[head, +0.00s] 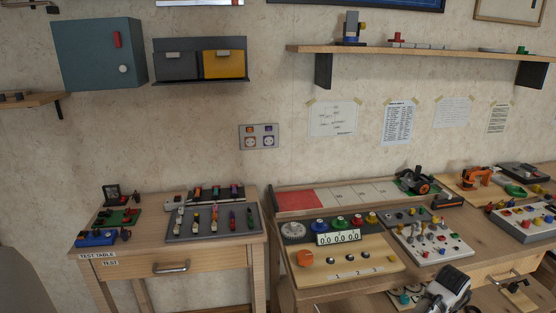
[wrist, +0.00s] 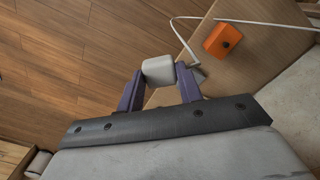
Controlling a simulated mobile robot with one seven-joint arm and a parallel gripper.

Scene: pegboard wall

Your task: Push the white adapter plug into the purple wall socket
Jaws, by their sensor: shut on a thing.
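My gripper (wrist: 159,76) has two dark purple fingers, shut on a white, block-shaped adapter plug (wrist: 159,68) in the wrist view. The plug sits between the fingertips; its far side is hidden. In the head view a grey and black part of my arm (head: 450,288) shows at the lower right; the plug cannot be made out there. The grey wall socket panel (head: 259,148) is on the wall left of centre, well away from my arm. It has several small coloured outlets; a purple-looking one (head: 267,129) is at upper right. Their exact colours are hard to tell.
In the wrist view an orange box (wrist: 222,40) and a white cable (wrist: 245,23) lie on a wooden surface beyond the plug. A test table (head: 172,259) and a workbench (head: 370,281) carry gadgets below the panel. The wall around the panel is clear.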

